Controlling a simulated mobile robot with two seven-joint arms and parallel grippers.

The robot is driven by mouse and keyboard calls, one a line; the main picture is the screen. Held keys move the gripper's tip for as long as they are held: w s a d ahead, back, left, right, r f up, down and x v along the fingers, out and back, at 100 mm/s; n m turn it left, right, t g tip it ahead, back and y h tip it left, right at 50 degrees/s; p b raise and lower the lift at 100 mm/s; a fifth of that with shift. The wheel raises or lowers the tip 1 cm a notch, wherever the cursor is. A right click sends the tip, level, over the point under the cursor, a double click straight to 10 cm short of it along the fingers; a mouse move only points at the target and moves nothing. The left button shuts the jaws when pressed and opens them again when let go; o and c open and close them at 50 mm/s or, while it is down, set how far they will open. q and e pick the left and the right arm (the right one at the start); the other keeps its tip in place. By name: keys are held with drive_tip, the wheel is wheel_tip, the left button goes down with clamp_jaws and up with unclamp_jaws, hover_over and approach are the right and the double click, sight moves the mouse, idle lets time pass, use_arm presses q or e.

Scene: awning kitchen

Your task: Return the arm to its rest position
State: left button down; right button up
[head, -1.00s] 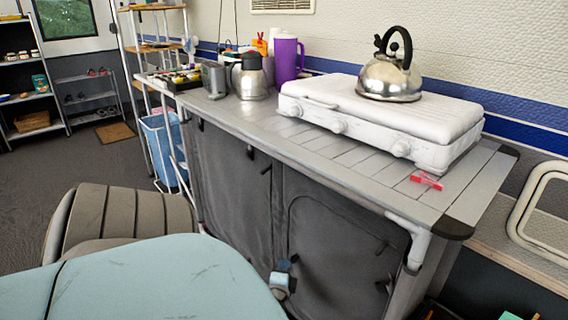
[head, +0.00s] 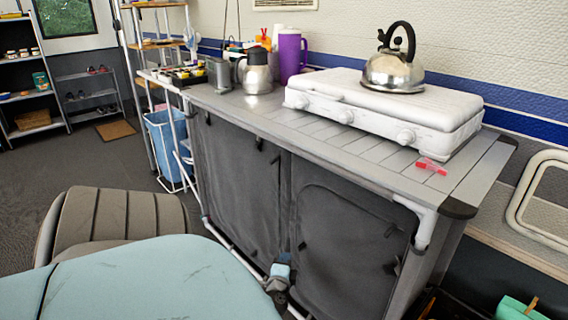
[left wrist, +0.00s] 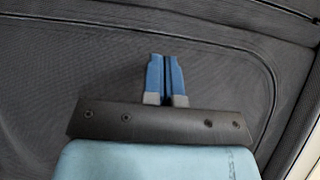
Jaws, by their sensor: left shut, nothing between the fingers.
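My left gripper (head: 281,270) shows at the lower middle of the head view, low in front of the grey fabric cabinet (head: 345,225). In the left wrist view its two blue fingers (left wrist: 166,80) are together with nothing between them. The dark cabinet fabric fills the background behind the fingers there. My light-blue left arm crosses the lower left of the head view. My right gripper is not in view.
The counter (head: 240,115) holds a white stove (head: 385,112) with a steel kettle (head: 393,68), a steel jug (head: 255,72), a purple tumbler (head: 291,55) and a small red item (head: 431,166). A beige seat (head: 120,220) stands at left. Grey floor lies open beyond it.

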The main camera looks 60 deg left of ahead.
use_arm(q)
drive_tip(key=s+d+p, duration=0.3)
drive_tip(key=s, duration=0.7)
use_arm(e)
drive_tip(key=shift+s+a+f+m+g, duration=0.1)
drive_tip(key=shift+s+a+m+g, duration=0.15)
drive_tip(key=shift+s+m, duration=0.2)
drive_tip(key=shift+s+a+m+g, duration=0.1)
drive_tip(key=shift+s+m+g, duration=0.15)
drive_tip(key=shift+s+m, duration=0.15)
